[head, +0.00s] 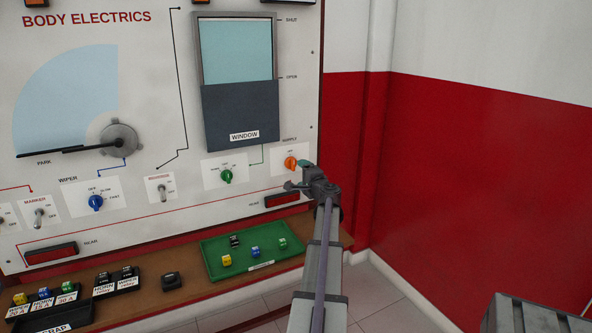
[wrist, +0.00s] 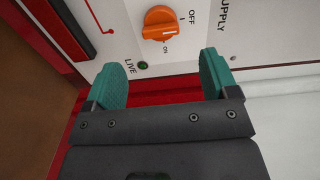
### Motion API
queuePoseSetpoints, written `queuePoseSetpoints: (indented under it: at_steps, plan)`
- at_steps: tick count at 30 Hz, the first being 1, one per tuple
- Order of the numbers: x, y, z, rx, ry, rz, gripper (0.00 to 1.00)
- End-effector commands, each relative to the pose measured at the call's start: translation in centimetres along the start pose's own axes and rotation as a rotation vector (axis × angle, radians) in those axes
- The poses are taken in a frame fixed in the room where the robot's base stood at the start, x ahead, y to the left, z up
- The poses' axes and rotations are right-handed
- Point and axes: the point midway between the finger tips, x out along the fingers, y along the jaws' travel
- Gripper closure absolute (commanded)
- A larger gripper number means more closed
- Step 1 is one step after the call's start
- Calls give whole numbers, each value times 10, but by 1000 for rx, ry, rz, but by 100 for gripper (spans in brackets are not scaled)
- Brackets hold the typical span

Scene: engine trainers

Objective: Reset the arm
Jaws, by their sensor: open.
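My gripper (head: 302,174) is at the lower right of the body electrics board (head: 148,95), just below the orange supply knob (head: 290,162). In the wrist view its two green fingers (wrist: 164,82) are spread apart with nothing between them. The orange supply knob (wrist: 162,24) shows beyond the fingertips, apart from them, between the OFF and ON labels. A small green LIVE lamp (wrist: 143,65) sits just below the knob on the panel. My arm stretches up from the bottom of the head view to the board.
A green tray (head: 215,271) with several small coloured blocks lies on the brown shelf, left of my arm. Black labelled holders (head: 118,283) stand further left. A red rear lamp (head: 282,200) is on the board below my gripper. The red and white wall (head: 470,150) at right is clear.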

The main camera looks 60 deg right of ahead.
Motion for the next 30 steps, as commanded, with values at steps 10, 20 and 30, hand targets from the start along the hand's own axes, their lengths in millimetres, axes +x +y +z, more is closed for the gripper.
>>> queuePoseSetpoints:
  at_steps: [10,20,30]
  plan:
    - [-19,0,0,0,0,0,20]
    - [-30,16,29,-103,-140,87,20]
    - [-140,127,306,-669,-893,676,20]
